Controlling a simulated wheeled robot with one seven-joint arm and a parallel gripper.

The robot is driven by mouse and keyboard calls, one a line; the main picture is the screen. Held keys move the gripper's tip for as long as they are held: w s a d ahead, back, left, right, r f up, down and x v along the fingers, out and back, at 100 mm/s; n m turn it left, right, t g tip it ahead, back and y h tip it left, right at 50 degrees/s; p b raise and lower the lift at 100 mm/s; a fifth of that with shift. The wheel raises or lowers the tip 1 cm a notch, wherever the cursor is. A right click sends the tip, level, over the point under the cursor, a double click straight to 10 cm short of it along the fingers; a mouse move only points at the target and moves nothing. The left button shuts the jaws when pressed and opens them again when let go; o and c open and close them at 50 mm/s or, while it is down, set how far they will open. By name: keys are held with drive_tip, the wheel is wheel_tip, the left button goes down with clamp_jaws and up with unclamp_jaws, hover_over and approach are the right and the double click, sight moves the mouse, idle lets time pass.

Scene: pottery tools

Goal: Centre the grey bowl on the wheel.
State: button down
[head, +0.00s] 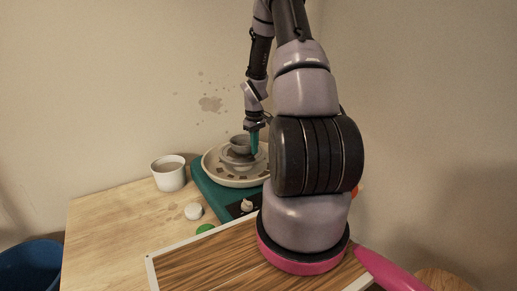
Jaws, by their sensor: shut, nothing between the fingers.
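The grey bowl (239,144) is small and upright. It stands on the grey head of the wheel (232,159), inside a round cream pan (224,178) on a teal base (209,193). I cannot tell from this angle how far the bowl is off the wheel's centre. My gripper (254,151) has teal fingers and is shut with nothing in it. It points down at the right side of the bowl, low over the wheel. I cannot tell whether it touches the bowl. My arm hides the right part of the pan and base.
A white cup (169,173) stands on the wooden table (120,225) left of the wheel. A small white round thing (193,211) and a green one (205,229) lie in front of it. A blue bin (30,267) stands at the lower left. The table's left part is clear.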

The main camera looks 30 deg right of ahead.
drive_tip(key=shift+w, duration=0.1)
drive_tip(key=shift+w+a, duration=0.15)
drive_tip(key=shift+w, duration=0.45)
drive_tip(key=shift+w+a, duration=0.15)
drive_tip(key=shift+w, duration=0.4)
drive_tip(key=shift+s, duration=0.1)
